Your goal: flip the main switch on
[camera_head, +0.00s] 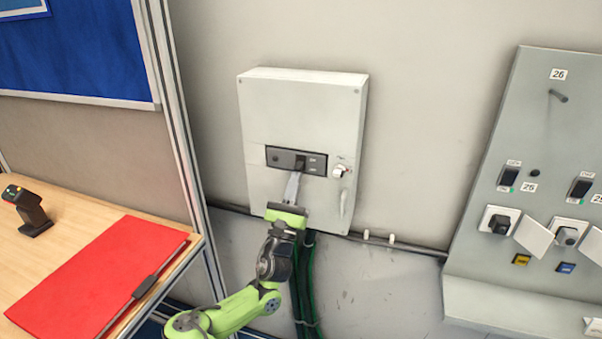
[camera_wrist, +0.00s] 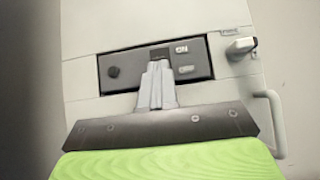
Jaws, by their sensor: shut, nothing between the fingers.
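The main switch (camera_head: 300,161) is a dark lever in a dark panel (camera_head: 283,157) on a pale grey wall box (camera_head: 305,105). The panel also shows in the wrist view (camera_wrist: 130,70), with an "ON" label at the upper right of the switch slot. My gripper (camera_head: 295,175) is shut and empty, its fingertips right at the lower side of the switch. In the wrist view my fingers (camera_wrist: 157,72) cover the lower part of the slot. Only a dark upper part of the switch (camera_wrist: 160,53) shows, and I cannot tell whether the fingertips touch it.
A rotary knob (camera_head: 340,170) and a handle (camera_head: 344,203) are on the box right of the panel. A grey control board (camera_head: 530,130) stands at the right. A desk at the left holds a red folder (camera_head: 100,275) and a scanner (camera_head: 28,210). Cables run below the box.

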